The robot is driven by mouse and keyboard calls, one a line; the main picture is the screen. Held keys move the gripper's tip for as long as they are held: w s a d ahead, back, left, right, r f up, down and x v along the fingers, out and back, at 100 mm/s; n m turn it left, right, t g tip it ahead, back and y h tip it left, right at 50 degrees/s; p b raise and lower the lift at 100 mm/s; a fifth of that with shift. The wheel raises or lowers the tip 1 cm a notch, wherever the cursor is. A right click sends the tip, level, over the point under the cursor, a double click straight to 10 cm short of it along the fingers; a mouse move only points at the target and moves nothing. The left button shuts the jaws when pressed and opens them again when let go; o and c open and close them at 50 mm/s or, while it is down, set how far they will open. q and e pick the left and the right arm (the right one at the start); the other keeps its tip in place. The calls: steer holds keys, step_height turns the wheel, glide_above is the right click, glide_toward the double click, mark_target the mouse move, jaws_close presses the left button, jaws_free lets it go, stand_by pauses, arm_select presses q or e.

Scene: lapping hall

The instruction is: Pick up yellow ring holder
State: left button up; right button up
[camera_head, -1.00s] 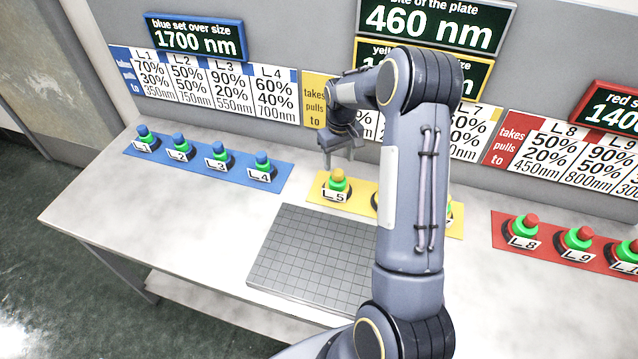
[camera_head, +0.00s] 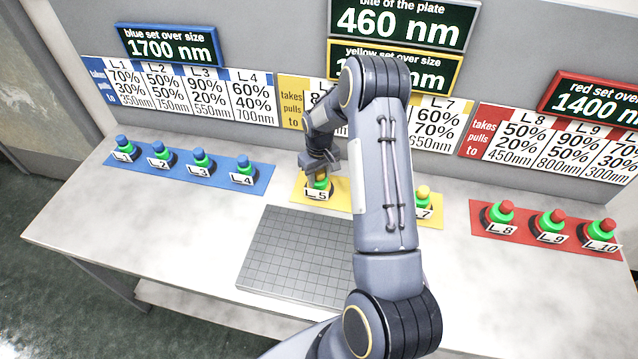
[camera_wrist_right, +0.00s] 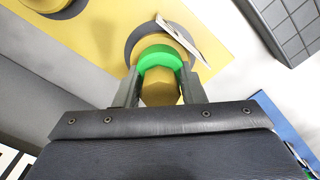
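The yellow-topped holder L5 (camera_head: 317,184) has a green ring and a dark base, and stands upright on the yellow mat (camera_head: 339,193). My right gripper (camera_head: 320,172) is down over its top. In the right wrist view, the gripper's fingers (camera_wrist_right: 160,90) lie on either side of the yellow knob (camera_wrist_right: 160,88), near the green ring (camera_wrist_right: 160,58). Whether they touch or press it cannot be told. Another yellow-topped holder, L7 (camera_head: 423,194), shows right of my arm. My arm hides the mat between them. My left gripper is out of view.
A grey gridded plate (camera_head: 295,255) lies in front of the yellow mat. Blue-topped holders stand on a blue mat (camera_head: 215,172) at left, red-topped ones on a red mat (camera_head: 545,243) at right. Sign panels (camera_head: 398,70) rise behind the table.

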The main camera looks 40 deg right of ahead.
jaws_close()
steer(key=shift+r, duration=0.1)
